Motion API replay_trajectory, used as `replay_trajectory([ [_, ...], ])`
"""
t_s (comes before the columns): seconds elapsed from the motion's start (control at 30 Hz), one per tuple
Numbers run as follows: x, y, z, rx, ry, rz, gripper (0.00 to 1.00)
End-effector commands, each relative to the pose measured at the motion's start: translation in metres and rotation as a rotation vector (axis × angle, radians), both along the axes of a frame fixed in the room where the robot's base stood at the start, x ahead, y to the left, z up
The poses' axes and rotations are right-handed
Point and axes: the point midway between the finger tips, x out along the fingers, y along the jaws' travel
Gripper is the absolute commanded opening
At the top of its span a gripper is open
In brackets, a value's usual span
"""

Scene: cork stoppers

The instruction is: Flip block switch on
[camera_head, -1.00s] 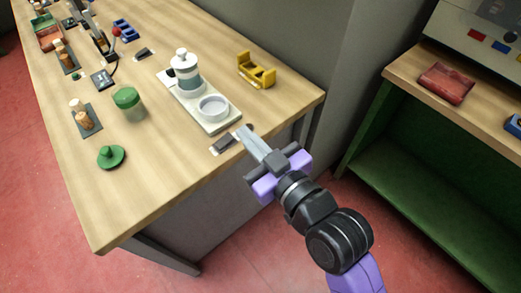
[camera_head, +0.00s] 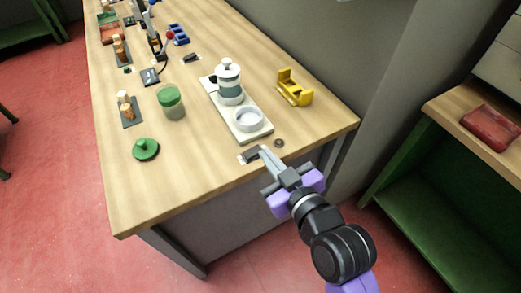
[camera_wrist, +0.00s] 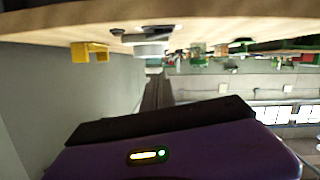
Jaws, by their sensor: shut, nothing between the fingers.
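A small dark block with a pale label, which looks like the block switch (camera_head: 250,155), lies near the front right edge of the wooden table. Its on or off state is too small to tell. My gripper (camera_head: 264,150) is shut and empty, with its tips right beside the block's right end. I cannot tell whether they touch it. In the wrist view, the long shut fingers (camera_wrist: 157,92) point away towards the table, and the block cannot be made out.
A white tray (camera_head: 226,113) with a bottle (camera_head: 229,88) and a round dish (camera_head: 248,119) stands just behind. A small brown disc (camera_head: 279,142) lies right of the fingertips. A yellow holder (camera_head: 293,92) is at the back right.

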Motion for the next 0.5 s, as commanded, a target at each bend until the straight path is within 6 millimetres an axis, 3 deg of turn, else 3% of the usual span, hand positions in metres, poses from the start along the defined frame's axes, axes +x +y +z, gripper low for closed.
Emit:
replay_trajectory([
  [0.3,0.053,0.032,-0.014,0.0,0.0,0.0,0.0],
  [0.5,0.054,0.027,-0.043,0.0,0.001,0.0,0.0],
])
